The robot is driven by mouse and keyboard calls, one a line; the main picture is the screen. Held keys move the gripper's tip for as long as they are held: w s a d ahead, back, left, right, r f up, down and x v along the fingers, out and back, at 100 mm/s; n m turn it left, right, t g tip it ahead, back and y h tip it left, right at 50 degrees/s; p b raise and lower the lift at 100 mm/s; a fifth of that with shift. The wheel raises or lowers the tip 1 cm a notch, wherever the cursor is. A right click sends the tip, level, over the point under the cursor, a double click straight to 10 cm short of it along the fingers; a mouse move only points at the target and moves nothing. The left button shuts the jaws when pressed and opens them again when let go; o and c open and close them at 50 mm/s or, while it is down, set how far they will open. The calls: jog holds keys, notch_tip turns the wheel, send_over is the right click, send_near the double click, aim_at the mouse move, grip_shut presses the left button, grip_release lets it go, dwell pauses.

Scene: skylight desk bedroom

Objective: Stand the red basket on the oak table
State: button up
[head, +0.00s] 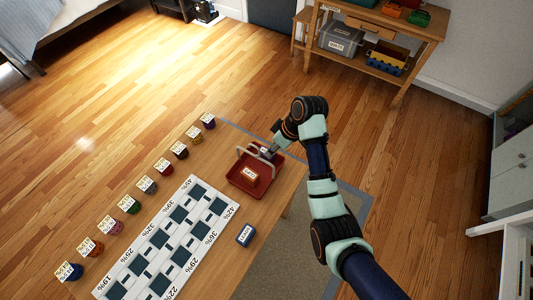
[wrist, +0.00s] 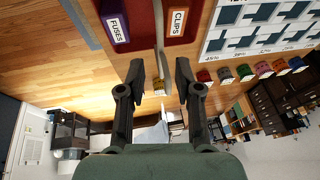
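The red basket (head: 262,186) stands upright on the wooden table with the white board, with a grey handle (head: 243,153) arched over it. My gripper (head: 268,151) is at the handle in the head view, where the fingertips are hard to make out. In the wrist view my gripper (wrist: 160,70) is open, one finger on each side of the handle, with gaps showing. I cannot tell which table is the oak one.
A purple FUSES container (wrist: 115,22) is close to the CLIPS label; I cannot tell whether it is inside the basket. Several coloured pots line the far edge. A wooden workbench (head: 390,28) holds bins.

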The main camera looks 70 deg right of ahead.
jog(key=shift+v, duration=1.1)
jog(key=w+a+r+n+t+h, duration=0.1)
jog(key=w+a+r, duration=0.2)
jog(key=w+a, duration=0.6)
jog(key=w+a+r+n+t+h, duration=0.1)
jog(key=w+a+r+t, duration=0.15)
jog(key=w+a, duration=0.65)
jog(key=s+a+r+t, duration=0.1)
jog(key=a+r, duration=0.2)
jog(key=a, duration=0.5)
jog(key=s+a+r+t+y, duration=0.1)
jog(key=a+r, duration=0.3)
jog(key=a, duration=0.4)
jog(key=s+a+r+n+t, duration=0.1)
jog(key=s+a+r+t, duration=0.1)
jog(key=a, duration=0.7)
notch_tip(320, 180, up, 2)
jog(key=shift+s+r+t, duration=0.2)
jog(key=shift+s+t, duration=0.2)
jog(key=shift+t, duration=0.05)
